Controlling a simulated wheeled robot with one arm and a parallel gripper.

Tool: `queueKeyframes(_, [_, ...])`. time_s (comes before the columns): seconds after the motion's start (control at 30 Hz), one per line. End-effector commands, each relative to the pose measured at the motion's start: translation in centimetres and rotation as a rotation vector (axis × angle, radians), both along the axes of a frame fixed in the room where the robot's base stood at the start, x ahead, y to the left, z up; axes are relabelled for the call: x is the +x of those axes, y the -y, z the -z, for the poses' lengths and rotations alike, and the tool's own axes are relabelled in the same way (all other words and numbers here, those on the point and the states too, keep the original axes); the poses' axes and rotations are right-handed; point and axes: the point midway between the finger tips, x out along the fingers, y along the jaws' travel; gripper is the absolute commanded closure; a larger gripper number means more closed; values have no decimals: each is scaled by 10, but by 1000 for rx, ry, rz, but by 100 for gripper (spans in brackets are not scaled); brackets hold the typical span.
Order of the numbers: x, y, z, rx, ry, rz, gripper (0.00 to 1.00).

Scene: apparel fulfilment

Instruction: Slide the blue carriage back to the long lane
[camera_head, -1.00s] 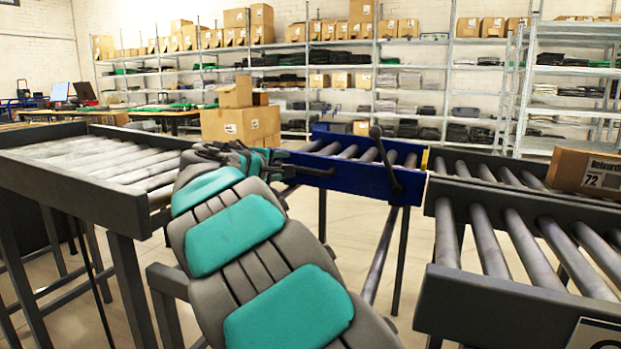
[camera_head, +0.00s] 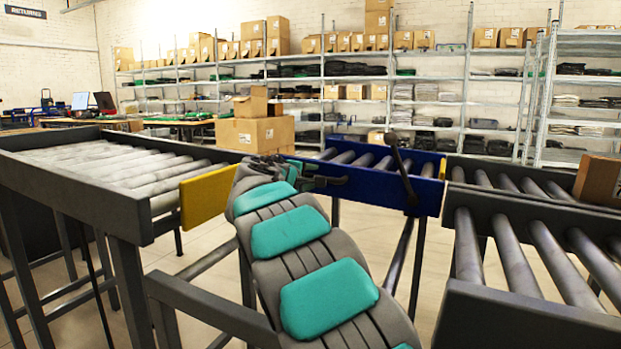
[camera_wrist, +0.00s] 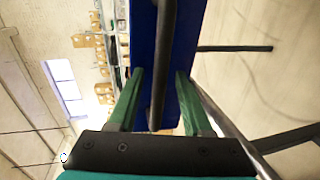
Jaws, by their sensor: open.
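The blue carriage (camera_head: 366,183), with grey rollers on top, stands in the middle between the left conveyor and the right lanes. Its right end is close to the far right lane (camera_head: 482,178). A dark handle bar (camera_head: 401,168) slants up its near side. My gripper (camera_head: 340,181) is in front of the carriage's near face, left of the bar as seen in the head view. In the wrist view the green fingers of my gripper (camera_wrist: 158,78) are apart, with a dark bar (camera_wrist: 163,60) between them against the blue face (camera_wrist: 184,50). Contact cannot be told. No label shows which lane is long.
The left roller conveyor (camera_head: 75,190) has a yellow plate (camera_head: 206,194) near its right end. A near right lane (camera_head: 470,300) lies in front of the far one. A brown box (camera_head: 597,182) is at the right edge. Cartons (camera_head: 254,134) and shelving stand behind.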

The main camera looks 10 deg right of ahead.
Motion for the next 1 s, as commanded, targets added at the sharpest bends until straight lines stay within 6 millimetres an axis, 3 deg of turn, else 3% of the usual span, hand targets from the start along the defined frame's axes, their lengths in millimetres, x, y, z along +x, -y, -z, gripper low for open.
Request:
queueKeyframes(0.27, [1, 1, 0, 0, 0, 0, 53])
queueKeyframes(0.7, [1, 0, 0, 1, 1, 0, 100])
queueKeyframes(1.0, [1, 1, 0, 1, 0, 0, 100])
